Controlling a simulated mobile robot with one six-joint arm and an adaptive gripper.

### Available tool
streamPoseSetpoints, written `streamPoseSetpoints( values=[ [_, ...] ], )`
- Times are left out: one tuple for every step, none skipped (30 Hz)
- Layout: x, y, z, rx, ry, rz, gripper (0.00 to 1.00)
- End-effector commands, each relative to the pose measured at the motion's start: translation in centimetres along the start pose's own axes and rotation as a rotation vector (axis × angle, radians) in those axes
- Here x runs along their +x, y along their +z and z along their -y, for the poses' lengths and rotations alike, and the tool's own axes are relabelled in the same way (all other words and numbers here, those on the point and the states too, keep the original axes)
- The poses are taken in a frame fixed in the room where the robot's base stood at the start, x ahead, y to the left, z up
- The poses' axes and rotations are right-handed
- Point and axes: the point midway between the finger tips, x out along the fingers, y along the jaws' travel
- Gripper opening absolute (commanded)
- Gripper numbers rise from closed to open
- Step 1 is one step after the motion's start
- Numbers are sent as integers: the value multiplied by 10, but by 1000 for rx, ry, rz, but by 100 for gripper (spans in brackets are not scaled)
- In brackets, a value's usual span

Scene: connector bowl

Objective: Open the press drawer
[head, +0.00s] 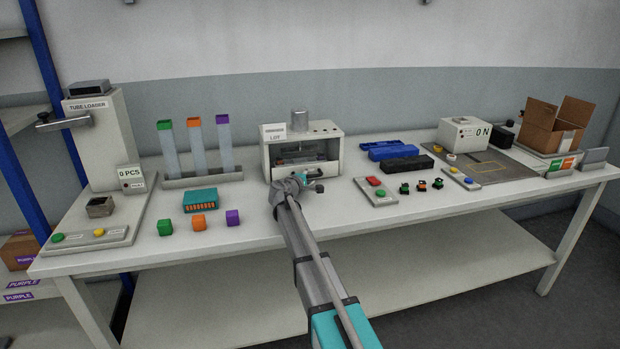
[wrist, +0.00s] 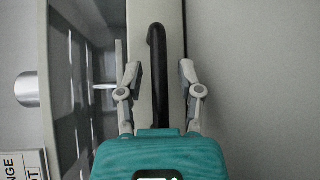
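The press (head: 334,160) is a pale box with an open front and a cylinder on top, at the middle back of the table. In the wrist view, the pale drawer front (wrist: 138,25) carries a black bar handle (wrist: 157,42). My gripper (head: 307,181) is at the lower front of the press. In the wrist view its fingers (wrist: 160,73) are open, one on each side of the handle, with a gap visible on both sides. In the head view my gripper and arm hide much of the drawer front.
A button panel (head: 376,191) and several small connectors lie right of the press. Tubes in a rack (head: 202,179), a teal block (head: 200,199) and coloured cubes are left. Blue and black bins (head: 402,164) stand back right. The table's front strip is mostly free.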

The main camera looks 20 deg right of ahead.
Motion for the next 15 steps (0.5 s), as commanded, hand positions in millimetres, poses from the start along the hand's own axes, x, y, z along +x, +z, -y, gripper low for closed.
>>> streamPoseSetpoints(
  values=[
    [0, 0, 0, 0, 0, 0, 30],
    [0, 0, 0, 0, 0, 0, 24],
    [0, 0, 0, 0, 0, 0, 17],
    [0, 0, 0, 0, 0, 0, 11],
    [0, 0, 0, 0, 0, 0, 6],
    [0, 0, 0, 0, 0, 0, 0],
    [0, 0, 0, 0, 0, 0, 0],
    [0, 0, 0, 0, 0, 0, 0],
    [0, 0, 0, 0, 0, 0, 0],
    [0, 0, 0, 0, 0, 0, 0],
    [0, 0, 0, 0, 0, 0, 0],
    [0, 0, 0, 0, 0, 0, 0],
    [0, 0, 0, 0, 0, 0, 0],
    [0, 0, 0, 0, 0, 0, 0],
    [0, 0, 0, 0, 0, 0, 0]
  ],
)
